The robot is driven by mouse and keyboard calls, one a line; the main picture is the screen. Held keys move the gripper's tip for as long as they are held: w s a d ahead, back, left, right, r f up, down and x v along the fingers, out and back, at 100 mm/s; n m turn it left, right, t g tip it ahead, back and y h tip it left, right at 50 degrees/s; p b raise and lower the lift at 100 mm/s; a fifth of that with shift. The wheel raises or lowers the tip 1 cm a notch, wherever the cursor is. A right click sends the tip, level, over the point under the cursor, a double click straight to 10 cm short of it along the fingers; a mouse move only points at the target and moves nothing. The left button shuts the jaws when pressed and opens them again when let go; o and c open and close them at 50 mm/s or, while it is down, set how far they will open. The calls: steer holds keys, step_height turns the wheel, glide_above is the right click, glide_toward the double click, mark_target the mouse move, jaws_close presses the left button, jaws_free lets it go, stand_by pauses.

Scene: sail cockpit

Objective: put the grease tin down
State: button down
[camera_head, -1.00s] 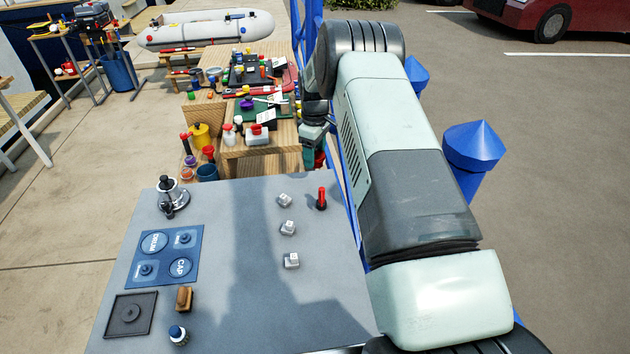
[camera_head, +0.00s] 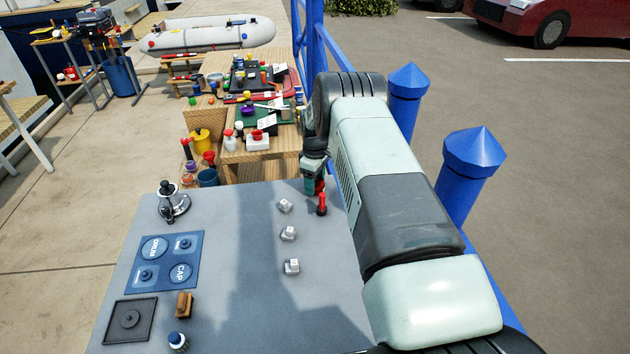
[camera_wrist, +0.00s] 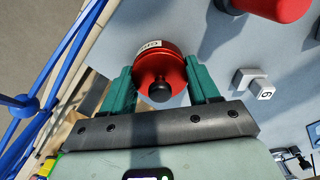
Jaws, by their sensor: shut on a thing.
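The grease tin (camera_wrist: 160,75), red and round with a white label and a black knob, sits between the green fingers of my gripper (camera_wrist: 162,88) in the wrist view. The gripper is shut on it. In the head view my gripper (camera_head: 315,182) is over the far right corner of the grey table (camera_head: 240,235), with a sliver of red at its tip. I cannot tell whether the tin touches the table. A red upright object (camera_head: 321,205) stands just nearer on the table and also shows at the top of the wrist view (camera_wrist: 275,6).
Several small grey blocks (camera_head: 289,233) stand in a row left of the red object. A blue marked mat (camera_head: 160,275), a dark tray (camera_head: 112,330) and a metal device (camera_head: 170,203) lie further left. Blue railing (camera_head: 314,40) runs behind the corner. The table's middle is clear.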

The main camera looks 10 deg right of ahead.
steer(key=shift+c, duration=1.3)
jaws_free()
steer(key=shift+f, duration=0.1)
step_height(320, 180, up, 19)
steer(key=s, duration=0.1)
steer(key=s+r+m+t, duration=0.1)
steer(key=s+r+m, duration=0.1)
steer(key=s+r, duration=0.5)
steer(key=s+r+m+t, duration=0.1)
steer(key=s+r+m, duration=0.15)
steer(key=r, duration=0.75)
steer(key=s+r+m+t, duration=0.1)
steer(key=s+r, duration=0.4)
steer(key=s, duration=0.3)
steer(key=s+r+m+t, duration=0.1)
steer(key=s+r, duration=0.4)
steer(key=s, duration=0.3)
steer(key=s+f+m, duration=0.1)
steer(key=s+m, duration=0.1)
steer(key=s, duration=0.6)
steer(key=s+f+m+t, duration=0.1)
steer(key=s+m, duration=0.1)
steer(key=s, duration=0.7)
steer(key=shift+f+t, duration=0.25)
steer(key=shift+t, duration=0.05)
